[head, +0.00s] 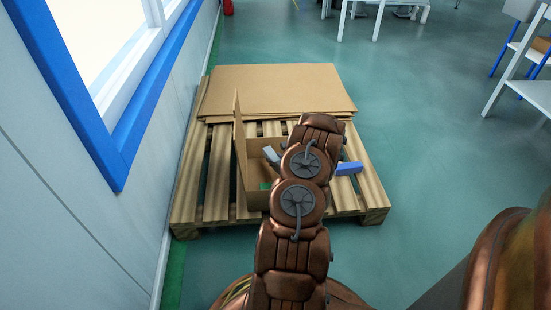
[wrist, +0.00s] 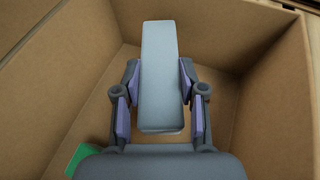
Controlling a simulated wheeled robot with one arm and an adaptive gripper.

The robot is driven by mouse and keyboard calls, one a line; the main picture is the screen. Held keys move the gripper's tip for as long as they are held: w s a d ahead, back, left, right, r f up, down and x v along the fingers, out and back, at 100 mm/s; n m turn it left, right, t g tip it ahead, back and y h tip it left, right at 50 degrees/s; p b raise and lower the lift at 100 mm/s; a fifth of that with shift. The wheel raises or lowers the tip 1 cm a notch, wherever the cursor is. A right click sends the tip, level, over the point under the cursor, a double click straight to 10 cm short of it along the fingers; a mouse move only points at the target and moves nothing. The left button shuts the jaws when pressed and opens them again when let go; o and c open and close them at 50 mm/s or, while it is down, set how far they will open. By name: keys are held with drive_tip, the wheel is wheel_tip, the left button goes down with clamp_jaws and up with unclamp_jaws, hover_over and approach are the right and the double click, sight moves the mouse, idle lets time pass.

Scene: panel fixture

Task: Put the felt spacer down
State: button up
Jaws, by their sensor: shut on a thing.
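The felt spacer is a light grey, long block (wrist: 159,45) in the wrist view. My gripper (wrist: 160,90) is shut on it, with one purple-padded finger on each side. The spacer is held inside or over an open cardboard box (wrist: 262,120). I cannot tell whether its lower end touches the box floor. In the head view the box (head: 250,182) stands on the pallet, partly hidden by my arm. A grey end, likely the spacer (head: 270,155), shows at the box opening. My gripper is hidden behind my arm there.
A green piece (wrist: 85,155) lies in the box's lower left corner. The wooden pallet (head: 215,170) carries flat cardboard sheets (head: 270,88) at its back. A blue block (head: 349,168) shows right of my arm. A wall with a blue-framed window (head: 118,150) runs along the left.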

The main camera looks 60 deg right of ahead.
drive_tip(key=shift+f, duration=0.15)
drive_tip(key=o, duration=0.8)
drive_tip(key=shift+o, duration=0.2)
drive_tip(key=shift+r, duration=0.55)
drive_tip(key=shift+p+v, duration=0.35)
drive_tip(key=shift+v, duration=0.65)
drive_tip(key=p+v, duration=0.2)
drive_tip(key=v, duration=0.8)
drive_tip(key=shift+p, duration=0.4)
drive_tip(key=shift+r, duration=0.15)
